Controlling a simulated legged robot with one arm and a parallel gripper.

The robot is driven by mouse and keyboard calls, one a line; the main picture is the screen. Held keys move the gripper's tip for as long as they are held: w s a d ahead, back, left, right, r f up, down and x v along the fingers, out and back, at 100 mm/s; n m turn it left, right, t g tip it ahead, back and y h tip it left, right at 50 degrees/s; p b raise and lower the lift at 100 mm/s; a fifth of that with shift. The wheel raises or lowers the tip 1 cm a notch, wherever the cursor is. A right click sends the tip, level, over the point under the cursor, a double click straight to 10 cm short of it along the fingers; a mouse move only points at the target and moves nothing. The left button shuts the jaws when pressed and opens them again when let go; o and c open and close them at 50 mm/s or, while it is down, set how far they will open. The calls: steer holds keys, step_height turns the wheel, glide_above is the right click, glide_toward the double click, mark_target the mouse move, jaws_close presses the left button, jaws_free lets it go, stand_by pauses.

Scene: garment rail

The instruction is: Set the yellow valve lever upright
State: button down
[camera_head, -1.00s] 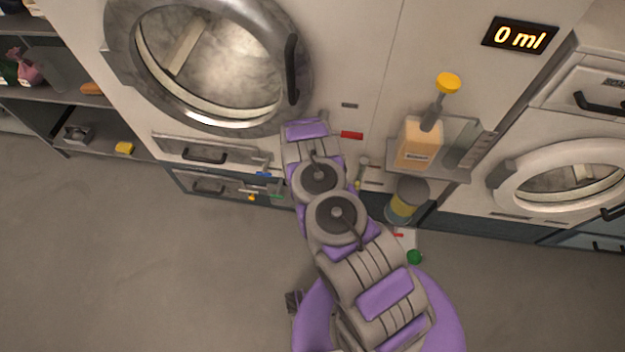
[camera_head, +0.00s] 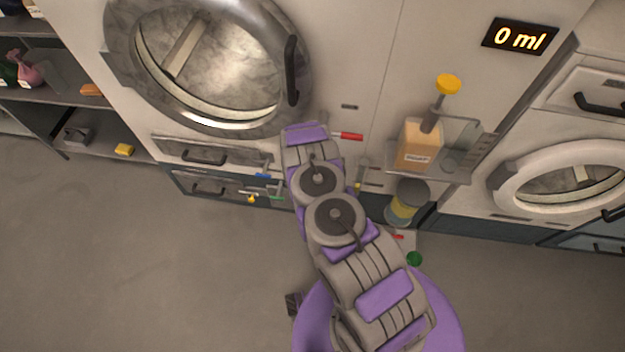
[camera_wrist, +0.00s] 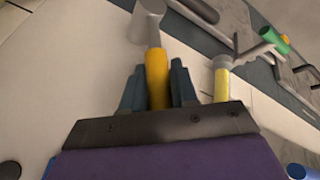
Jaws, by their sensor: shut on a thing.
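The yellow valve lever (camera_wrist: 157,76) shows in the wrist view, with a yellow grip on a silver joint. My gripper (camera_wrist: 157,88) has its two dark fingers on either side of the yellow grip and is shut on it. The silver end of the lever points toward the top of the picture, against the pale machine panel. In the head view my own arm hides the gripper and the held lever.
A pale-yellow-ended part (camera_wrist: 222,84) stands close right of the fingers. Beyond it is a green-handled lever (camera_wrist: 272,38). In the head view, a red handle (camera_head: 348,136) is right of my arm, a blue handle (camera_head: 263,176) left. A bottle shelf (camera_head: 455,176) juts out at right.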

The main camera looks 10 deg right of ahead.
steer(key=shift+d, duration=0.15)
steer(key=shift+s+d+r, duration=0.1)
steer(key=shift+s+d+r+m+t+y, duration=0.1)
steer(key=shift+s+d+m+t+y, duration=0.15)
steer(key=shift+d+y, duration=0.35)
steer(key=shift+s+d+r+m+t+y, duration=0.15)
steer(key=shift+s+d+t+y, duration=0.2)
steer(key=shift+y, duration=0.35)
steer(key=shift+d+y, duration=0.35)
steer(key=shift+y, duration=0.15)
steer(key=c, duration=1.2)
jaws_free()
steer(key=shift+c, duration=0.2)
